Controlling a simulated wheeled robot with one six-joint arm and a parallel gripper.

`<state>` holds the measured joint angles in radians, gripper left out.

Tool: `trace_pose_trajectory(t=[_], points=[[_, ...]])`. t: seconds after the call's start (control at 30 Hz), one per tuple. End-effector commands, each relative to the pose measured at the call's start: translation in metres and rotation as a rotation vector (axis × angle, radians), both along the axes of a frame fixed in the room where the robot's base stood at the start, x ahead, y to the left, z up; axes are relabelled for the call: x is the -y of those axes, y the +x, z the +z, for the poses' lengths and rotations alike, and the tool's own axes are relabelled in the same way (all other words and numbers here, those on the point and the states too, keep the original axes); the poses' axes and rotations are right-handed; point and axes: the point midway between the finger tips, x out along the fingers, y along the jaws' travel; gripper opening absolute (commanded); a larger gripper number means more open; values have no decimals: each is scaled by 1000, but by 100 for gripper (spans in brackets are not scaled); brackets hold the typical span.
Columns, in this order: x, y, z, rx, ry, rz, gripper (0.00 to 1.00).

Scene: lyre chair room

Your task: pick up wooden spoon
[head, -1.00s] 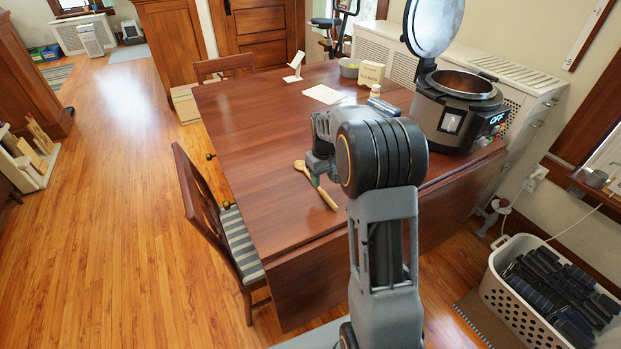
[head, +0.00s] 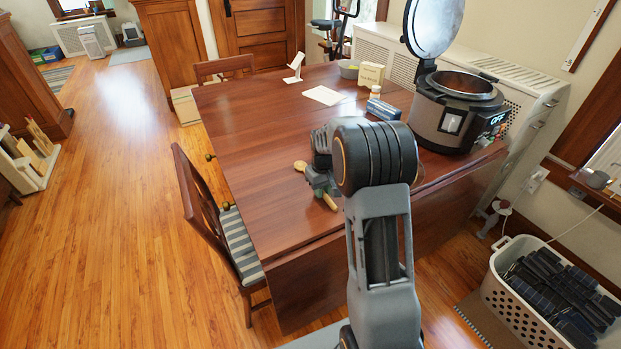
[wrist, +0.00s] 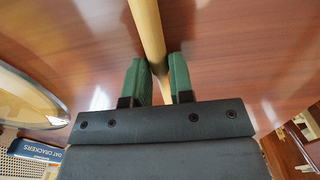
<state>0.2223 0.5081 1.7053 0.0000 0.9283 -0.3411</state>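The wooden spoon lies on the brown table (head: 255,115) near its front edge. In the head view its round bowl (head: 300,166) shows left of my gripper (head: 322,184), and the end of its handle shows below it. My gripper is low at the spoon, pointing down at the table. In the wrist view the pale handle (wrist: 147,30) runs lengthwise between the two green fingers (wrist: 160,72). The gap around the handle is narrow. I cannot tell whether the fingers press on it. The bowl is out of the wrist view.
An open pressure cooker (head: 458,112) stands at the table's right end. A blue box (head: 383,110), a cracker box (head: 371,75), a white paper (head: 323,95) and a white stand (head: 294,68) are farther back. A chair (head: 215,220) stands at the left side. The left tabletop is clear.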

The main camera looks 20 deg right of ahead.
Motion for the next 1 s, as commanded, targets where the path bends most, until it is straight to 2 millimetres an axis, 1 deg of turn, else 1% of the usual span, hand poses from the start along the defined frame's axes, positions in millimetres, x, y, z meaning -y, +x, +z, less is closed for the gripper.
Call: trace_pose_trajectory(t=[0.03,0.2,0.5,0.63,0.73,0.83,0.87,1.0], points=[[0,0,0,0,0,0,17],[0,0,0,0,0,0,1],[0,0,1,1,0,0,0],[0,1,7,2,-1,0,0],[0,1,17,3,-1,0,0],[0,1,32,3,-1,0,0],[0,-2,37,4,-1,-1,0],[0,-26,65,5,-1,0,0]])
